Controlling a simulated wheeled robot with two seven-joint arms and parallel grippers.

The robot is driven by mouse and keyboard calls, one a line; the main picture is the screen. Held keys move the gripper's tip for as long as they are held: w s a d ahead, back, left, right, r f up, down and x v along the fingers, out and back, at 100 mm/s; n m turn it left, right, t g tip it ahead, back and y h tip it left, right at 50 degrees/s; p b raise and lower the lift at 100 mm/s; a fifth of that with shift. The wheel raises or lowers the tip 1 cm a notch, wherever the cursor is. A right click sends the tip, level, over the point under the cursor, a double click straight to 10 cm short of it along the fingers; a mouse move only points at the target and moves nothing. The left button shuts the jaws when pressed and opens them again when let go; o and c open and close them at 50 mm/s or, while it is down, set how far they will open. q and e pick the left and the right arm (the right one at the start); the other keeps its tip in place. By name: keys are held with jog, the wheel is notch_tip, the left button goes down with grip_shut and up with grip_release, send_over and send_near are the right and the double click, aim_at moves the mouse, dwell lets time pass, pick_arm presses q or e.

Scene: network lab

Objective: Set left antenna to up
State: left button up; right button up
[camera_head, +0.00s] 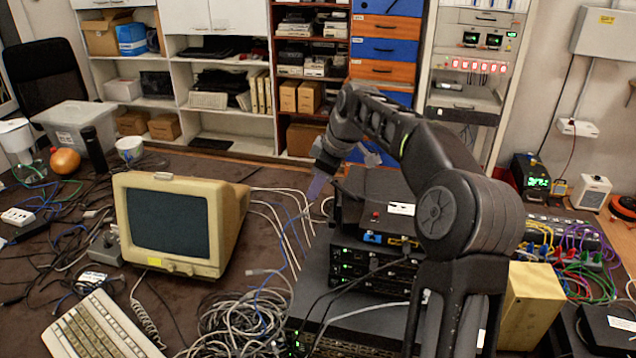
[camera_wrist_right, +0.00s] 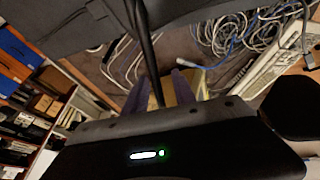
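The router (camera_head: 388,219) is a black box with a white label and blue and yellow ports, on top of the stacked network gear. My right arm reaches over it, and my right gripper (camera_head: 318,186) points down at the router's left side. In the right wrist view, a thin black rod, which looks like the left antenna (camera_wrist_right: 147,55), runs from the dark casing at the top down between the two purple-grey fingers of the right gripper (camera_wrist_right: 159,91). The fingers stand apart, with gaps beside the rod. The antenna is not clear in the head view. My left gripper is not in view.
A beige monitor (camera_head: 176,222) and keyboard (camera_head: 101,329) stand to the left. A yellowish box (camera_head: 533,303) stands to the right, near a colourful patch panel.

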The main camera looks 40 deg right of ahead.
jog(key=shift+c, duration=0.2)
grip_shut()
dwell(1.1)
